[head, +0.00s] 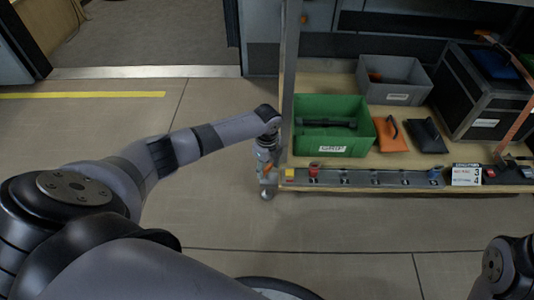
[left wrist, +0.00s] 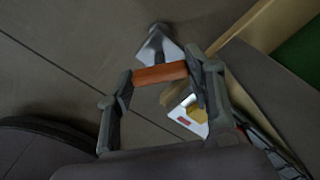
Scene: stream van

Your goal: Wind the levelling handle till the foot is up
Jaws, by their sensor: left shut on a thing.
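The levelling handle is an orange grip (left wrist: 160,74), seen in the left wrist view between the two fingers of my left gripper (left wrist: 163,88). The gripper is shut on it. In the head view my left gripper (head: 266,160) points down at the front left corner of the bench, and a bit of orange shows by its fingers. A pale metal foot (left wrist: 157,42) shows just beyond the grip in the left wrist view. It also shows at floor level in the head view (head: 267,192); I cannot tell whether it touches the floor. The crank arm is mostly hidden.
The bench's front rail (head: 345,179) carries a yellow block (head: 290,174), a red knob (head: 314,170) and a label card (head: 466,175). A green crate (head: 330,107), a grey bin (head: 397,73), pouches and a black case (head: 484,100) stand on it. The floor left and in front is clear.

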